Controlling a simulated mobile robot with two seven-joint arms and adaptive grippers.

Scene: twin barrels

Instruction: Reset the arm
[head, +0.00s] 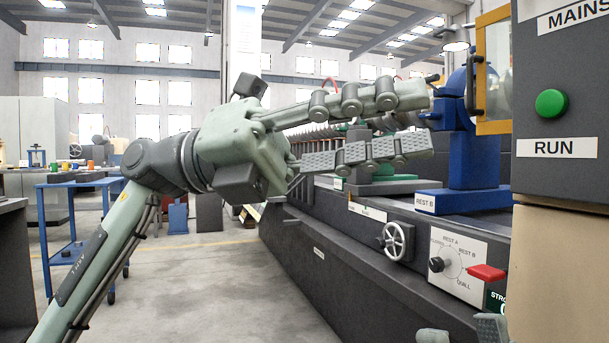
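My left arm (100,255) comes in from the lower left and reaches up. My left gripper (428,119) is high in the middle of the head view, turned to the right. Its two jointed fingers are spread apart with nothing between them, so it is open. It appears in front of the long machine, and its fingertips overlap the blue rest in the picture; I cannot tell the distance. My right gripper (462,333) shows only as two separated fingertips at the bottom edge, with a gap between them. The rest of it is out of view.
A control cabinet (560,70) with a green RUN button (551,103) stands right. A blue cart (72,190) stands left. Floor between is clear.

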